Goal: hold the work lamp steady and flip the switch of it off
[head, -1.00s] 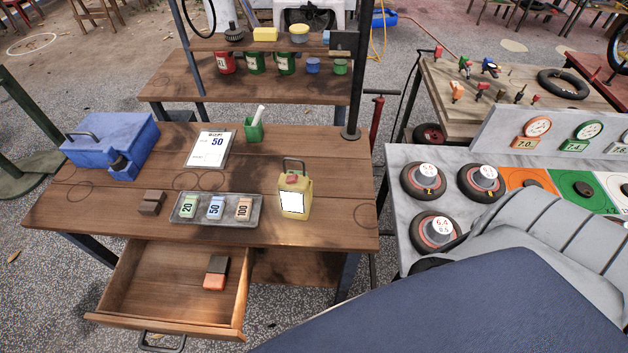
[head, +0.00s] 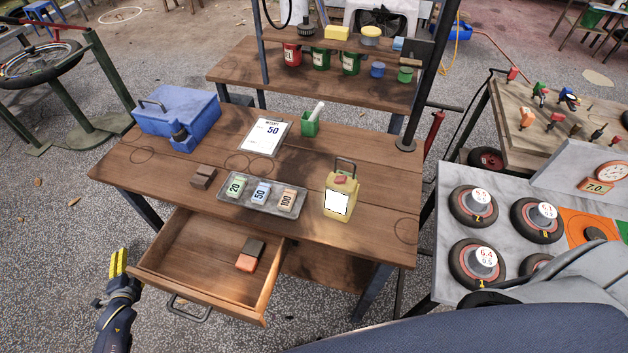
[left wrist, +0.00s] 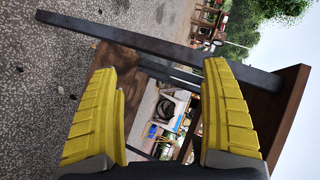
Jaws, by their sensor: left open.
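The yellow work lamp (head: 341,193) stands upright on the wooden table (head: 330,243) near its front right part. It has a dark handle on top, a red switch (head: 341,180) on its upper face and a bright white lit panel (head: 337,204) on its front. My left gripper (head: 118,264) is low at the left of the open drawer, away from the lamp and touching nothing. In the left wrist view its yellow fingers (left wrist: 160,115) are spread apart with nothing between them. My right gripper is not in view.
The open drawer (head: 170,288) juts out in front, holding an orange and dark block (head: 250,254). A grey tray with number tags (head: 262,194) sits left of the lamp. A blue toolbox (head: 176,115) is at the back left. A marble bench with wheels (head: 470,262) stands right.

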